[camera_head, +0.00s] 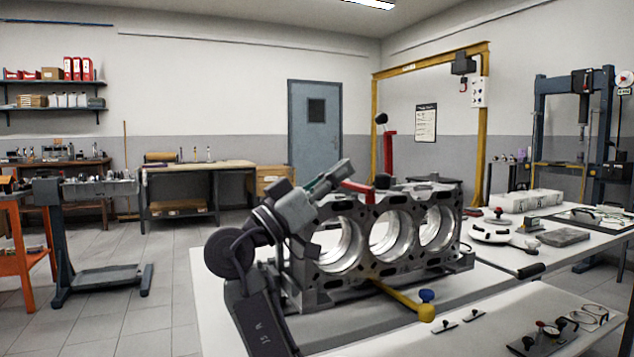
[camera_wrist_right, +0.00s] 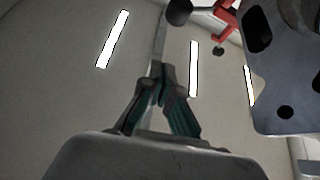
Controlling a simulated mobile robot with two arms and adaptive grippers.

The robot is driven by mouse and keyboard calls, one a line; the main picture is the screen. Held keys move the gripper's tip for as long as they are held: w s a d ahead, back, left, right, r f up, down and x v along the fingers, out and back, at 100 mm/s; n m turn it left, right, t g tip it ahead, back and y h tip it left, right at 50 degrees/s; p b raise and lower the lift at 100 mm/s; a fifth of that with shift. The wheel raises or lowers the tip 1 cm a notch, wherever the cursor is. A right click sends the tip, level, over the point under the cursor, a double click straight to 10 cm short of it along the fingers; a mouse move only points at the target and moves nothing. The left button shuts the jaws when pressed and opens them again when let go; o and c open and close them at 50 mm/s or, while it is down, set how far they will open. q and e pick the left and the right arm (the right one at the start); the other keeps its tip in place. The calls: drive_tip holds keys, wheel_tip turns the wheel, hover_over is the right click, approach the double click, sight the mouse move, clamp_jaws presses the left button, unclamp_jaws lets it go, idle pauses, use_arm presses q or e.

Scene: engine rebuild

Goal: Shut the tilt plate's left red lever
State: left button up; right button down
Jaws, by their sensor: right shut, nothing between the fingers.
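The grey engine block (camera_head: 375,235) with three large bores is mounted on the fixture on the white table (camera_head: 222,300). A red lever (camera_head: 357,187) at the block's top left lies nearly flat, its black knob (camera_head: 382,181) to the right. A second red lever (camera_head: 390,150) stands upright behind the block, black knob (camera_head: 381,118) on top. My right gripper (camera_head: 346,168) is shut and empty, just left of and above the flat lever; contact cannot be told. In the wrist view, its fingers (camera_wrist_right: 160,72) are together, below and left of a red lever (camera_wrist_right: 228,20). My left gripper is out of view.
Tools and small parts lie on the right-hand table (camera_head: 515,262). A yellow gantry (camera_head: 376,120) stands behind. The space above the block is mostly open.

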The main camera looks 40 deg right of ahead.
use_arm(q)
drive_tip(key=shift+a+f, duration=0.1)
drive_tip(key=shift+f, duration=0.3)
use_arm(e)
drive_tip(key=shift+v, duration=1.9)
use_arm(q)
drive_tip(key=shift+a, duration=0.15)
use_arm(e)
drive_tip(key=shift+w+a, duration=0.1)
drive_tip(key=shift+a, duration=0.05)
